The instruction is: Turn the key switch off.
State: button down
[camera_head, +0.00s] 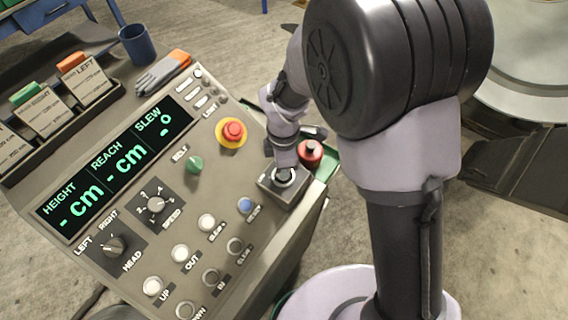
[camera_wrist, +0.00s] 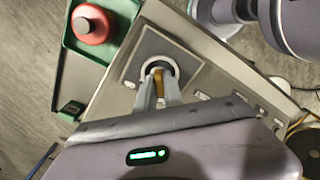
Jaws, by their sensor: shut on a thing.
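The key switch sits on a square grey plate at the right edge of the console, below the red emergency button; its plate (camera_head: 268,190) shows in the head view. In the head view my gripper (camera_head: 283,172) covers most of the switch. The fingers hide much of the key, so I cannot tell its exact turn angle.
The red emergency button (camera_head: 232,131) on its yellow ring and a green knob (camera_head: 195,164) are close by. A red round-topped object (camera_head: 310,152) stands in a green tray beside the switch. The display (camera_head: 117,164) shows dashes. Gloves (camera_head: 163,72) and a blue mug (camera_head: 137,44) lie farther back.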

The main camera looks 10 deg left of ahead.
jog(key=shift+a+r+n, duration=0.1)
jog(key=shift+n, duration=0.2)
jog(key=c, duration=1.5)
grip_release()
jog(key=shift+o, duration=0.2)
notch_tip(320, 180, up, 17)
jog(key=p, duration=0.4)
jog(key=shift+r+p, duration=0.15)
jog(key=shift+p, duration=0.25)
